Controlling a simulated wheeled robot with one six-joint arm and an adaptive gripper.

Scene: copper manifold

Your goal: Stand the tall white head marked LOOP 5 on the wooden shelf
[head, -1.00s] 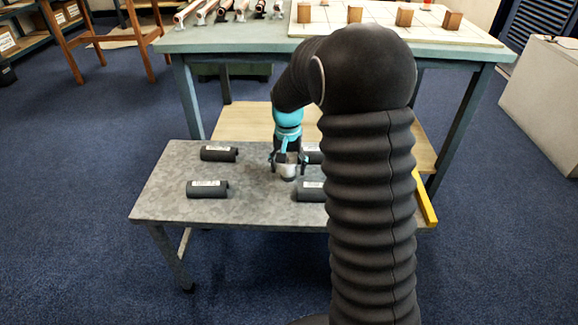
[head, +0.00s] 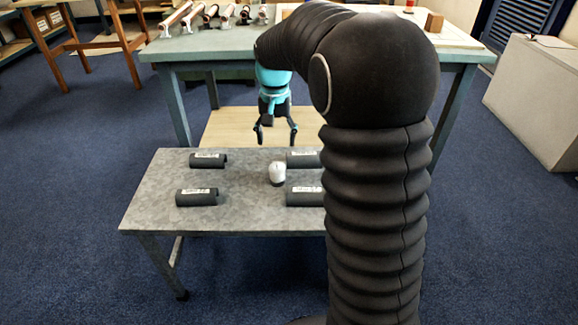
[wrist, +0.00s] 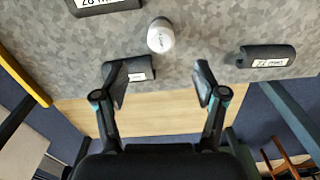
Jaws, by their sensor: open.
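A white rounded head (head: 277,173) stands upright on the grey speckled table, among black half-round pieces. It also shows in the wrist view (wrist: 160,37); its mark is too small to read. My gripper (head: 275,138) is open and empty, above and behind the head toward the bench, apart from it. In the wrist view its spread fingers (wrist: 160,85) have nothing between them. The pale wooden shelf (head: 235,128) lies low under the green bench, behind the grey table, and is bare where I see it. My arm hides its right part.
Several black pieces with white labels, such as one at the left (head: 197,197), lie on the grey table (head: 150,205). The green bench (head: 225,47) carries a row of copper pipe pieces and overhangs the shelf. A grey cabinet (head: 530,100) stands at the right.

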